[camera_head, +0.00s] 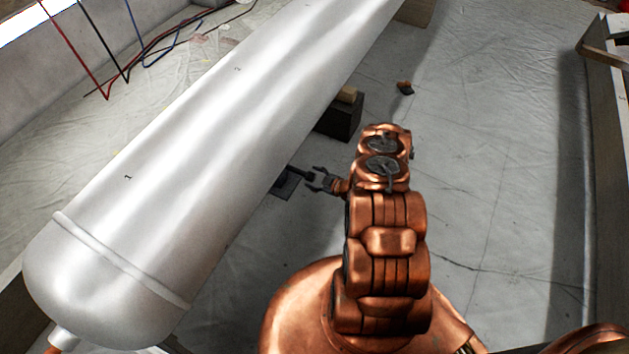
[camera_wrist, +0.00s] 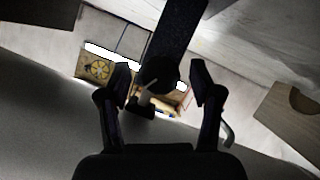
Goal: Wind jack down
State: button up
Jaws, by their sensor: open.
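A dark jack shows only in part in the head view, with its flat base plate (camera_head: 284,186) on the floor beside the edge of a large silver tank (camera_head: 215,125). A short dark bar (camera_head: 297,172) sticks out from under the tank towards my gripper (camera_head: 322,180). My gripper is open, its fingers pointing left at the bar's end. In the wrist view a dark bar (camera_wrist: 181,35) with a rounded end (camera_wrist: 158,72) lies between the open fingers (camera_wrist: 161,82). Whether the fingers touch it, I cannot tell. The rest of the jack is hidden under the tank.
A black block (camera_head: 338,120) with a wooden piece (camera_head: 347,94) on it stands under the tank's right side. A small dark object (camera_head: 405,88) lies on the sheeted floor. Red, black and blue cables (camera_head: 150,50) lie behind the tank. The floor at right is clear.

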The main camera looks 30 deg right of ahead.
jog(key=b, duration=0.1)
jog(key=m+y+b, duration=0.1)
jog(key=shift+d+f+m+g+b, duration=0.1)
jog(key=shift+f+m+g+b, duration=0.2)
jog(key=shift+g+b, duration=0.1)
jog(key=m+g+y+b, duration=0.1)
jog(key=m+b, duration=0.1)
jog(key=b, duration=0.2)
jog(key=shift+d+y+b, duration=0.1)
jog(key=shift+y+b, duration=0.2)
jog(key=shift+w+r+m+g+y+b, duration=0.15)
jog(key=shift+m+g+y+b, duration=0.2)
jog(key=shift+m+y+b, duration=0.9)
jog(key=shift+s+r+m+g+y+b, duration=0.1)
jog(key=shift+m+g+y+b, duration=0.2)
jog(key=shift+m+b, duration=1)
jog(key=shift+n+b, duration=0.55)
